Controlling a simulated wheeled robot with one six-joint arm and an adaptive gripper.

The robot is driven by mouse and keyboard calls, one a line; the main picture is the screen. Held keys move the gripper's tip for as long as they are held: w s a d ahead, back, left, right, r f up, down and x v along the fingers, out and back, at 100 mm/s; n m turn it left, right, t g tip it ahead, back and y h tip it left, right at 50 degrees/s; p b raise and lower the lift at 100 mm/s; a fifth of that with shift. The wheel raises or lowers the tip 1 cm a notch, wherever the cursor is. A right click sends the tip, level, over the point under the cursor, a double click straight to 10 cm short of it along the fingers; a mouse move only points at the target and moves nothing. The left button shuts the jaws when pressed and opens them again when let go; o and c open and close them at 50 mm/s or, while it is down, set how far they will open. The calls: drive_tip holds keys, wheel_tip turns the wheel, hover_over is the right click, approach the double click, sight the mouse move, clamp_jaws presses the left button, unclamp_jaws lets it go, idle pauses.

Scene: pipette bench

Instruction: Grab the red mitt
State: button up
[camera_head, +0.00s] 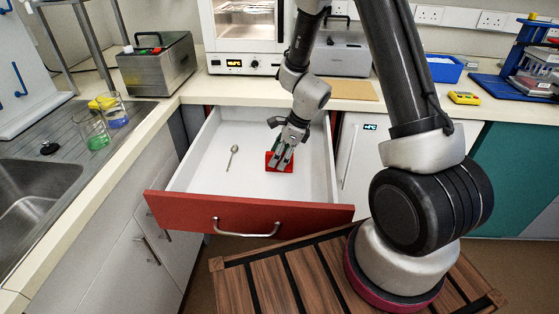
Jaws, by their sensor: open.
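The red mitt (271,161) lies on the white floor of an open drawer (207,158), right of the drawer's middle. It is a small flat red shape, partly hidden by my gripper. My gripper (280,163) points down into the drawer, with its open fingers over the mitt. I cannot tell whether the fingertips touch it.
A small metal spoon (232,157) lies in the drawer left of the mitt. The red drawer front (190,211) and side walls surround the space. Beakers (93,130) stand by the sink (35,205). An oven (243,40) stands on the counter behind.

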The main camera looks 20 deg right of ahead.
drive_tip(key=c, duration=1.1)
